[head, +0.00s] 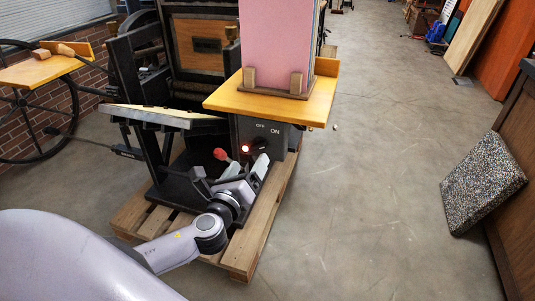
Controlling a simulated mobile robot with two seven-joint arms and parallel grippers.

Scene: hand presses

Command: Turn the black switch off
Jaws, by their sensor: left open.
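The black switch (260,144) is a small dark knob on the dark front panel of the press, below the white OFF and ON labels. A red light (245,149) glows at its left. The knob's exact pointing direction is too small to tell. My left gripper (247,168) is open, just below and in front of the switch, with one finger close under the knob. I cannot tell whether it touches the panel. My right gripper is not in view.
A red-ball lever (221,154) stands just left of the gripper. A yellow wooden shelf (270,102) with a pink paper stack (277,45) overhangs the panel. The press stands on a wooden pallet (262,228). Open floor (370,180) lies to the right.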

